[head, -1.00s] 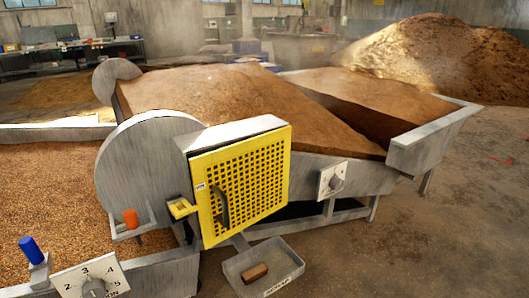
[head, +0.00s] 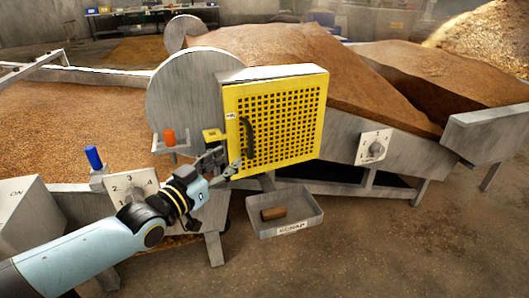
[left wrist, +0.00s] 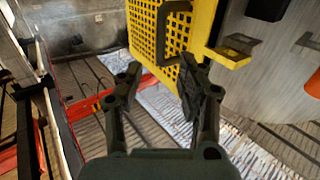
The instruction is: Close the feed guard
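The feed guard (head: 275,125) is a yellow perforated panel with a black upright handle (head: 248,138), on a grey box in the head view. I cannot tell how far it stands from its frame. A yellow bracket (head: 213,135) is just left of its edge. In the left wrist view the guard (left wrist: 148,28), its handle (left wrist: 170,18) and the bracket (left wrist: 229,55) are at the top. My left gripper (head: 222,168) is by the guard's lower left corner, below the handle. Its fingers (left wrist: 160,77) are spread with nothing clearly held between them. My right gripper is out of view.
A grey scrap tray (head: 286,213) with a brown block sits below the guard. An orange knob (head: 169,137), a blue knob (head: 94,157) and a numbered dial (head: 130,190) are near my left arm. A grain bed (head: 60,125) lies left; open floor is at right.

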